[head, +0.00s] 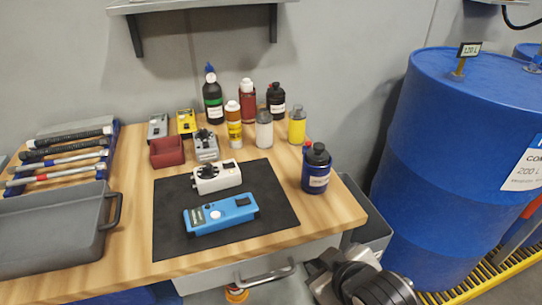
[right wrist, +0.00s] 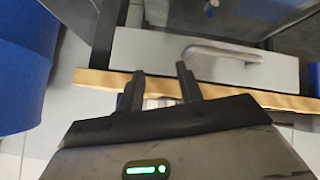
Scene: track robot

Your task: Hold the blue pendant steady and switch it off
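The blue pendant (head: 221,214) lies flat on the black mat (head: 270,205) on the wooden bench, with a white round knob and small controls on its top face. A white device with a black dial (head: 216,176) lies just behind it. My right gripper (right wrist: 160,82) shows in the right wrist view with two dark fingers apart and nothing between them. In the head view my right arm is at the bottom right, off the bench's front edge and apart from the pendant. My left gripper is in neither view.
A grey tray (head: 60,237) and several tools fill the bench's left. Several bottles stand at the back; a dark blue bottle (head: 316,170) stands right of the mat. The bench's front edge (right wrist: 100,84) and a drawer (right wrist: 160,52) are near my right gripper. A blue drum (head: 440,150) stands right.

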